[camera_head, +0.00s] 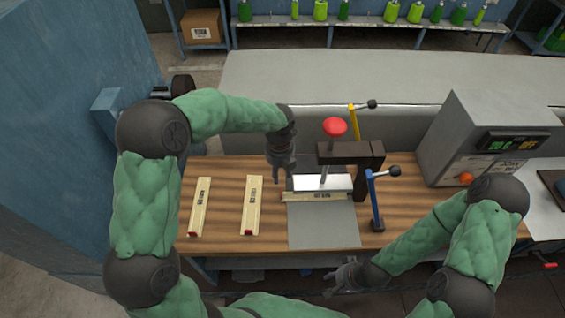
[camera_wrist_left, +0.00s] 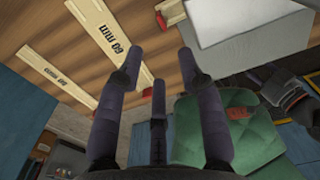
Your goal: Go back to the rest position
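My left gripper (camera_head: 280,172) hangs over the back part of the wooden table, just left of the press and pointing down. In the left wrist view its fingers (camera_wrist_left: 160,68) are spread with nothing between them. My right gripper (camera_head: 343,277) is low in front of the table's front edge, apart from the table. It looks empty, but its finger opening is too small to tell. Both arms are bent at the elbow.
Two pale marked strips (camera_head: 200,207) (camera_head: 252,205) lie on the wooden table (camera_head: 225,230). A third strip (camera_head: 318,197) lies at the press (camera_head: 371,170), close right of my left gripper. Blue (camera_head: 374,203) and yellow (camera_head: 354,123) levers stand nearby. A grey box machine (camera_head: 463,125) stands right.

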